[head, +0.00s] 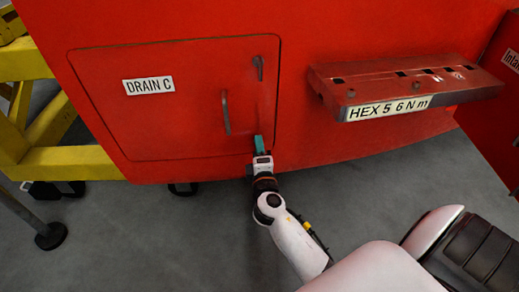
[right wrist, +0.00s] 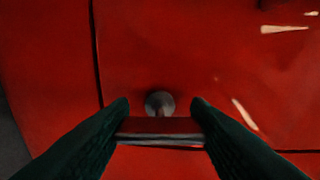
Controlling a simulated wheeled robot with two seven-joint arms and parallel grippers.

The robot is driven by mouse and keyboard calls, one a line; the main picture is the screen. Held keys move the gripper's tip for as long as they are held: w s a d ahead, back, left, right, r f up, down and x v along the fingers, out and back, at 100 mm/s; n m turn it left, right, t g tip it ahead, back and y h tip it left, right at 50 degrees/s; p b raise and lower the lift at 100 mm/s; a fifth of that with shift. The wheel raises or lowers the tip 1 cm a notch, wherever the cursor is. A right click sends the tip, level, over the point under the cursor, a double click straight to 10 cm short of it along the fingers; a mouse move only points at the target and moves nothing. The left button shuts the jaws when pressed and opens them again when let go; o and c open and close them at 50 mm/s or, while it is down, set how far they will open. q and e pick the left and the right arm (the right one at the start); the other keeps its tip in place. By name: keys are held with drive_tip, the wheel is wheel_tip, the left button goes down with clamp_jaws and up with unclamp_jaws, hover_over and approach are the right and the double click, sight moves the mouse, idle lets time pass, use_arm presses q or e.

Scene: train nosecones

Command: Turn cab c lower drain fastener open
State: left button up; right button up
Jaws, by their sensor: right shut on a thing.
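The red panel labelled DRAIN C (head: 165,115) is flush with the red cab side. My right gripper (head: 259,143) is at the panel's lower right corner and hides the lower fastener in the head view. In the right wrist view, my right gripper (right wrist: 160,130) has its dark green fingers on both ends of a flat bar, the lower drain fastener (right wrist: 160,126). A round grey stud (right wrist: 160,103) shows just above the bar, near a dark panel seam. The upper fastener (head: 259,68) is at the panel's upper right. My left gripper is not in view.
A grey handle (head: 226,112) stands out from the panel left of my right gripper. A red rack labelled HEX 5 6 N m (head: 400,85) juts out to the right. A yellow frame (head: 60,162) stands at left. Grey floor (head: 130,240) is open below.

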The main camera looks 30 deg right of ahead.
drive_tip(key=o, duration=1)
drive_tip(key=shift+a, duration=0.1)
drive_tip(key=shift+s+a, duration=0.15)
drive_tip(key=shift+s, duration=0.2)
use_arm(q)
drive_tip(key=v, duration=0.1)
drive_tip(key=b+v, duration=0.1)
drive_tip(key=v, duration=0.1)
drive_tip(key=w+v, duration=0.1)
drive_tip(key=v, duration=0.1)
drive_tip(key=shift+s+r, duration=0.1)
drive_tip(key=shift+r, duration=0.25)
use_arm(e)
drive_tip(key=v, duration=1.1)
